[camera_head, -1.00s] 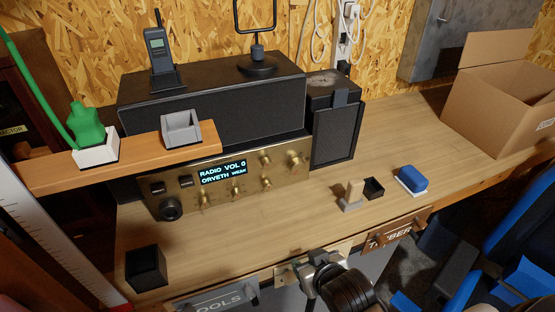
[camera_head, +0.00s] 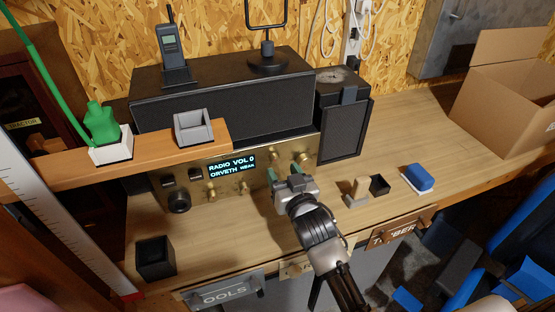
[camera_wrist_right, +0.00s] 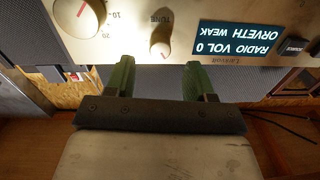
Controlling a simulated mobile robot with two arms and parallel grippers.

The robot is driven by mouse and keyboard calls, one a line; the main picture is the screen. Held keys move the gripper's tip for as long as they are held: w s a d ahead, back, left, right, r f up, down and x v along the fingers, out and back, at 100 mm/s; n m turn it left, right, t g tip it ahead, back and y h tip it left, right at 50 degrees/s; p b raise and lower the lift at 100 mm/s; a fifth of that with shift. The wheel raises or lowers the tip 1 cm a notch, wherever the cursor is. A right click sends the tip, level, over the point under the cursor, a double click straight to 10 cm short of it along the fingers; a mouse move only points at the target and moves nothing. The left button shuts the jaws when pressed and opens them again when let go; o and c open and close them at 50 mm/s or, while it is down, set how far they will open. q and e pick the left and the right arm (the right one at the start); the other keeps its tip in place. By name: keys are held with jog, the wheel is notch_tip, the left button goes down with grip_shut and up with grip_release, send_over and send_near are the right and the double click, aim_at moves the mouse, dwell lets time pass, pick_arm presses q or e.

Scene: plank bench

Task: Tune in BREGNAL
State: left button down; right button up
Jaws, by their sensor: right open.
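The radio (camera_head: 225,186) has a brass front panel, and its lit display (camera_head: 232,167) reads "RADIO VOL 0" and "ORVETH WEAK". The display also shows upside down in the right wrist view (camera_wrist_right: 240,42). My right gripper (camera_head: 284,172) is open in front of the panel's right part. In the wrist view my right gripper's green fingers (camera_wrist_right: 158,68) stand apart, with a pale knob (camera_wrist_right: 160,45) marked "TUNE" ahead between them. The knob appears untouched. A larger knob with a red line (camera_wrist_right: 76,14) sits left of it, near the numbers 10 and 20. My left gripper is out of view.
A black cup (camera_head: 155,258) stands at front left.

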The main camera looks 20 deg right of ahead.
aim_at(277, 162)
jog(key=shift+w+a+p, duration=0.15)
jog(key=shift+w+p, duration=0.2)
jog(key=shift+w, duration=1.75)
jog(key=c, duration=0.9)
jog(key=shift+m, duration=0.3)
jog(key=m+p, duration=0.1)
jog(key=m, duration=0.4)
jog(key=shift+m, duration=0.3)
jog(key=m+p, duration=0.1)
jog(key=m, duration=0.4)
jog(key=shift+f+m, duration=0.1)
jog(key=shift+m, duration=0.2)
